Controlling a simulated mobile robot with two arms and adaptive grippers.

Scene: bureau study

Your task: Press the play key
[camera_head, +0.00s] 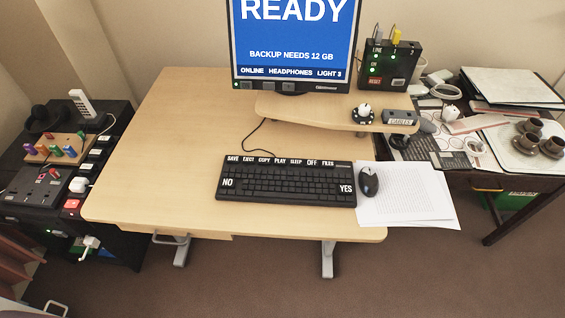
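The black keyboard (285,188) lies on the light wooden desk, its long side along the front. A row of white labels runs along its top edge: SAVE, EJECT, COPY, PLAY, SLEEP, OFF and FILES. The play key (280,161) is near the middle of that row, between COPY and SLEEP. Larger NO and YES labels sit at the keyboard's left and right ends. The monitor (294,40) behind it shows READY and "BACKUP NEEDS 12 GB" on blue. Neither of my grippers is in the head view, and nothing covers the keyboard.
A mouse (369,182) on paper sheets (408,205) lies right of the keyboard. A raised shelf (300,108) holds a knob and small box behind. A black switch box (388,64) stands back right. Side tables flank the desk (165,150), whose left part is clear.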

